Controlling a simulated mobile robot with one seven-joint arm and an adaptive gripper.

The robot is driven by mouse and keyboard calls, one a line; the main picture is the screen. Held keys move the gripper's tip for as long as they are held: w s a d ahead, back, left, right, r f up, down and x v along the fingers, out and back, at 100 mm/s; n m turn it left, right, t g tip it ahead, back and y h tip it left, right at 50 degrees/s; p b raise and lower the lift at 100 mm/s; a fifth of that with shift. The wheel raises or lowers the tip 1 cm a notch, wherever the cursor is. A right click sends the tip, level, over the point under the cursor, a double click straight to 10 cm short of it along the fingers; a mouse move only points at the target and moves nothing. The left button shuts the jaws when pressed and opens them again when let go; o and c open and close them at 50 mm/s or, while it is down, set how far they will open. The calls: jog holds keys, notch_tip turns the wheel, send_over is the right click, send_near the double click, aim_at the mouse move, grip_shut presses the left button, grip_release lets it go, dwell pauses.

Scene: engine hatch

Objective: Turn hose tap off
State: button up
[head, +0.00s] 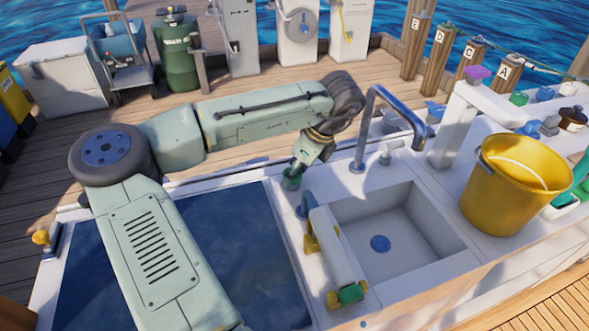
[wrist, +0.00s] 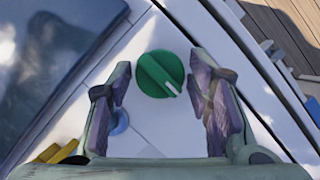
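A round green knob (wrist: 160,74) with a white pointer mark sits on the white counter, between and just beyond my fingertips in the wrist view. Its pointer aims toward the lower right there. My gripper (wrist: 163,92) is open, with a clear gap between each finger and the knob. In the head view my gripper (head: 293,178) reaches down to the counter left of the sink, and the green there is mostly covered by it. I cannot tell whether this knob is the hose tap.
A sink (head: 405,215) with a tall metal faucet (head: 366,130) lies right of my gripper. A yellow-ended white handle piece (head: 335,260) stands at the sink's left edge. A yellow bucket (head: 510,190) stands farther right. A dark blue hatch panel (head: 245,240) lies to the left.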

jog(key=c, duration=0.8)
jog(key=shift+m, duration=0.3)
jog(key=m+t+p, duration=0.1)
jog(key=m, duration=0.1)
jog(key=shift+s+m+h+p, duration=0.1)
jog(key=shift+m+h+p, duration=0.2)
jog(key=shift+m+h, duration=0.1)
jog(key=m, duration=0.1)
jog(key=m+t+h, duration=0.1)
jog(key=m, duration=0.1)
jog(key=shift+a+m, duration=0.2)
jog(key=shift+m, duration=0.1)
jog(key=m+h, duration=0.1)
jog(key=m, duration=0.1)
jog(key=m+h, duration=0.1)
jog(key=m, duration=0.2)
jog(key=shift+a+t, duration=0.15)
jog(key=shift+t, duration=0.15)
jog(key=m+h+b, duration=0.1)
jog(key=m+h, duration=0.1)
jog(key=m, duration=0.3)
jog(key=shift+m+b, duration=0.4)
